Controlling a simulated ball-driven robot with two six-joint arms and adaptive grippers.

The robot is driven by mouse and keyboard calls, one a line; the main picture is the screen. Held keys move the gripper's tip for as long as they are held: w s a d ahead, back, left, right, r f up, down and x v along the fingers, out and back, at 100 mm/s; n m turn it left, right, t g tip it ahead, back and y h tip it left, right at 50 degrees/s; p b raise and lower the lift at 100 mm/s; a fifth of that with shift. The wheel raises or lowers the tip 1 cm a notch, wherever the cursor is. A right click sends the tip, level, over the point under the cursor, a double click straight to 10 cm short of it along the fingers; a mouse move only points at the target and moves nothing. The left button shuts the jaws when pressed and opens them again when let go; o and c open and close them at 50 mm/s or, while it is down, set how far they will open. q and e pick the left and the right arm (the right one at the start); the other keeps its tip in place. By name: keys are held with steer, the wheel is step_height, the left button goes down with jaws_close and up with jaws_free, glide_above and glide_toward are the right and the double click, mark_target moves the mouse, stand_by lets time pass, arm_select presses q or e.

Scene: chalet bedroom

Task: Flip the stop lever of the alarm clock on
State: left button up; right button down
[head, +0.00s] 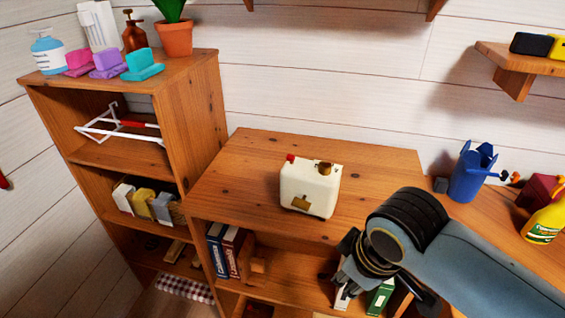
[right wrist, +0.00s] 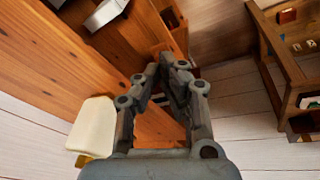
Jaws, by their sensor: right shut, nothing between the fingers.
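The alarm clock (head: 308,191) is a cream box on the wooden cabinet top, with a red knob (head: 290,158) at its upper left and a brown part (head: 325,168) at its upper right. I cannot tell which of these is the stop lever, or how it is set. The clock's cream body also shows at the lower left of the right wrist view (right wrist: 93,128). My right gripper (head: 345,262) is in front of the cabinet, to the lower right of the clock and apart from it. It is shut and empty (right wrist: 168,70). My left gripper is not in view.
The wooden cabinet top (head: 235,180) is clear around the clock. A taller shelf unit (head: 190,95) with bottles, coloured blocks and a potted plant (head: 175,38) stands at the left. A blue cup (head: 468,175) and a yellow bottle (head: 546,222) stand at the right.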

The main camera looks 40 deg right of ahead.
mark_target(291, 160)
step_height(291, 160, up, 8)
steer(key=w+n+p, duration=0.1)
steer(key=w+n, duration=0.1)
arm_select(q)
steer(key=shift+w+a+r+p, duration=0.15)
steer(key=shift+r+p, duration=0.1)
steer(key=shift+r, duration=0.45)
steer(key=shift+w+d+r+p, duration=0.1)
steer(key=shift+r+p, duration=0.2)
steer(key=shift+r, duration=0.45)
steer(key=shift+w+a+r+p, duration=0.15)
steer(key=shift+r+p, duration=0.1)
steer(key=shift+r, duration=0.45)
arm_select(e)
steer(key=w+r+n, duration=0.3)
steer(key=w+n, duration=0.3)
steer(key=w+r+n+g, duration=0.1)
steer(key=w+r+n, duration=0.2)
steer(key=w+n, duration=0.3)
steer(key=w+a+r+n+g, duration=0.1)
steer(key=w+r+n, duration=0.2)
steer(key=w+n, duration=0.3)
steer(key=shift+w+r+n, duration=0.35)
steer(key=shift+r+n, duration=0.05)
steer(key=shift+n, duration=0.7)
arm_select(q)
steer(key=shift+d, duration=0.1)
arm_select(e)
steer(key=shift+a, duration=0.1)
